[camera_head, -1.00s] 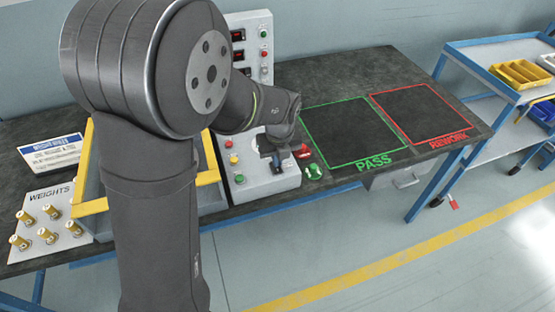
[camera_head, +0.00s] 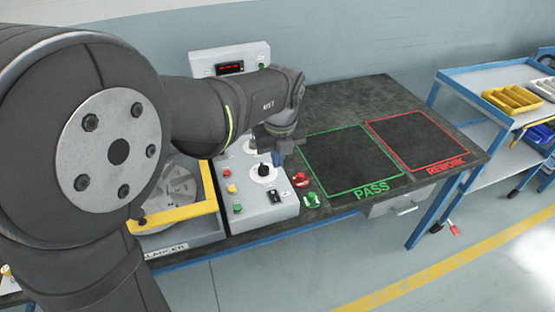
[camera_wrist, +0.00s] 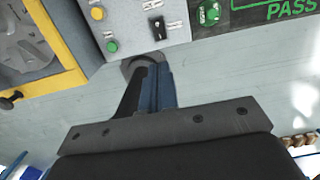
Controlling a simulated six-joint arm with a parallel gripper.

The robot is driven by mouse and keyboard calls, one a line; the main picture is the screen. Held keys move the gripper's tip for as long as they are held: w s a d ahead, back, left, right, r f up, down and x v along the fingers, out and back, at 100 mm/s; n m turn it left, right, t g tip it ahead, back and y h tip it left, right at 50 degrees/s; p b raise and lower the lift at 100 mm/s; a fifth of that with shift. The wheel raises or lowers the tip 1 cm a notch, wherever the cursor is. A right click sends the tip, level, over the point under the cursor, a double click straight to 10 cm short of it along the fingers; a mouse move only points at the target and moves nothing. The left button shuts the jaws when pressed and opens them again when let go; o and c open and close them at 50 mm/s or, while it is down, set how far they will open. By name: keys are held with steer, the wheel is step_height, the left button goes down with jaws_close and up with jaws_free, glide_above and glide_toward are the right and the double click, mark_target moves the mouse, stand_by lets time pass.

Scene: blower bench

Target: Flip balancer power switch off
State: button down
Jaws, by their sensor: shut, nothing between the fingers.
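The grey control box (camera_head: 255,212) of the balancer carries a black rocker switch (camera_head: 274,196) near its front right corner. The switch (camera_wrist: 158,28) also shows in the wrist view, just beyond my fingertips; which way it is set is too small to tell. My gripper (camera_head: 278,158) is above the box, beyond the black rotary knob (camera_head: 263,172) in the head view. Its blue and dark fingers (camera_wrist: 156,68) are together with nothing between them, apart from the switch. The balancer's yellow frame (camera_head: 180,215) stands left of the box, partly hidden by my arm.
A yellow button (camera_wrist: 97,13) and a green button (camera_wrist: 112,46) sit left of the switch. Red (camera_head: 300,180) and green (camera_head: 311,200) tags lie right of the box. The PASS area (camera_head: 350,160) and REWORK area (camera_head: 415,140) are empty.

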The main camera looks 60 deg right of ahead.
mark_target(274, 193)
steer(key=shift+w+d, duration=0.5)
steer(key=f, duration=0.9)
steer(key=w+d+f, duration=0.1)
steer(key=f, duration=0.4)
steer(key=shift+w+d, duration=0.1)
steer(key=shift+f, duration=0.2)
